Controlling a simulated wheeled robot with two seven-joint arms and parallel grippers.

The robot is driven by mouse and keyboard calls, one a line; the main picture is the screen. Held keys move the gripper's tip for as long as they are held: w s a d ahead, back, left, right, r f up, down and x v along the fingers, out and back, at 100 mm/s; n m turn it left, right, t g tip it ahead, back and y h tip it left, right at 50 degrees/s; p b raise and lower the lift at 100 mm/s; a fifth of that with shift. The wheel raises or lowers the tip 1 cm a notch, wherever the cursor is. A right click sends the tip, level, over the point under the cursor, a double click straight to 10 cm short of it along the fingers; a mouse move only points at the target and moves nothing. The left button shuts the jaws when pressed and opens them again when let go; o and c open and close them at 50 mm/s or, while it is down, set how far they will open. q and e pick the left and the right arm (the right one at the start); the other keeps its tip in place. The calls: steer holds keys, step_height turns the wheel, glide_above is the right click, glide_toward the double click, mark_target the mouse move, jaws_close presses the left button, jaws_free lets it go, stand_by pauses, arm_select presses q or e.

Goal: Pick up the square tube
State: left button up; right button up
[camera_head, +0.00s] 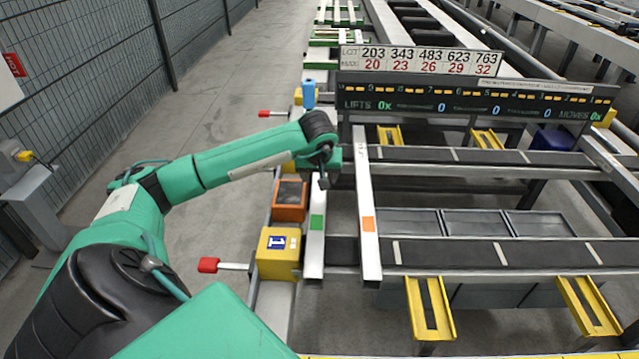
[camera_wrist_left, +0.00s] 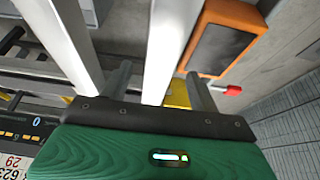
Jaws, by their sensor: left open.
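Two long pale square tubes lie side by side across the dark rails in the head view. One has a green label (camera_head: 315,245) and the other an orange label (camera_head: 367,245). My left gripper (camera_head: 323,180) is over the green-labelled tube, at its far part. In the left wrist view the open fingers (camera_wrist_left: 158,78) stand on either side of this tube (camera_wrist_left: 172,45), and the orange-labelled tube (camera_wrist_left: 72,40) runs outside them. I cannot tell how far the fingers reach down its sides. The far end of the green-labelled tube is hidden by my arm.
Red-tipped levers (camera_head: 208,265) stick out left. A display board (camera_head: 475,98) stands behind. Yellow brackets (camera_head: 430,308) are at the front right. Grey floor is open at left.

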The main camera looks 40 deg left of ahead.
arm_select(q)
steer(key=x, duration=0.3)
steer(key=shift+f, duration=0.15)
jaws_close()
arm_select(e)
steer(key=shift+s+d+f, duration=0.15)
steer(key=shift+s+f, duration=0.1)
steer(key=shift+f, duration=0.35)
